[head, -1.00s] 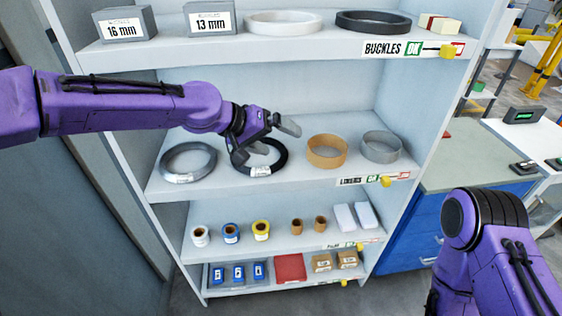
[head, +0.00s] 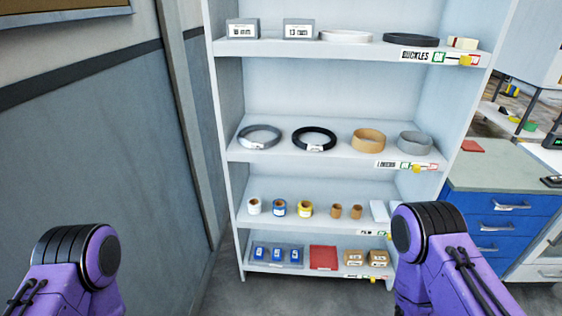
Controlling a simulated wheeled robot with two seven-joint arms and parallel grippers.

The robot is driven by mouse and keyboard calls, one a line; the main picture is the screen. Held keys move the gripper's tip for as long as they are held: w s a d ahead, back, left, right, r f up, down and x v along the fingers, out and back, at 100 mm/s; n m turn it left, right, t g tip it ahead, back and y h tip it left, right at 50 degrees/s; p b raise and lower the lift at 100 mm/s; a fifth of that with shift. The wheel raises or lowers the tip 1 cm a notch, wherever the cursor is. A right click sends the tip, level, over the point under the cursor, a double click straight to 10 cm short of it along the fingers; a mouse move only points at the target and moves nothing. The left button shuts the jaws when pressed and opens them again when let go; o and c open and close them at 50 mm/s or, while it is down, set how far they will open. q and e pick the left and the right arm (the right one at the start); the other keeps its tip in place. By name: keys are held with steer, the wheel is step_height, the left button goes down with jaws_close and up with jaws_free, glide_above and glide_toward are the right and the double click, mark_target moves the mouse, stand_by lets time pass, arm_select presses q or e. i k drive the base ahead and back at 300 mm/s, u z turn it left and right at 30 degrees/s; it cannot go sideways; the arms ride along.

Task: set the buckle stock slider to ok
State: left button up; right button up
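The buckle label strip (head: 416,55) is on the front edge of the top shelf in the head view. It has a green OK field (head: 438,58) and a red field (head: 474,62) to its right. The yellow slider knob (head: 465,61) is at the left part of the red field, to the right of OK, partly covering the red field. Both of my arms are folded low in front of the shelf, at the lower left and lower right. Neither gripper shows, so what they hold is hidden.
The white shelf unit (head: 231,190) carries boxes, rings, rolls and packs, with other yellow sliders on its lower edges. A wall stands at left. A blue drawer cabinet (head: 500,205) stands at right. The space before the upper shelves is clear.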

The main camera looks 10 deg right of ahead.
mark_target(465, 60)
steer(key=u, duration=0.6)
steer(key=k, duration=0.1)
steer(key=z, duration=1.5)
steer(key=i, duration=1.4)
steer(key=u, duration=0.55)
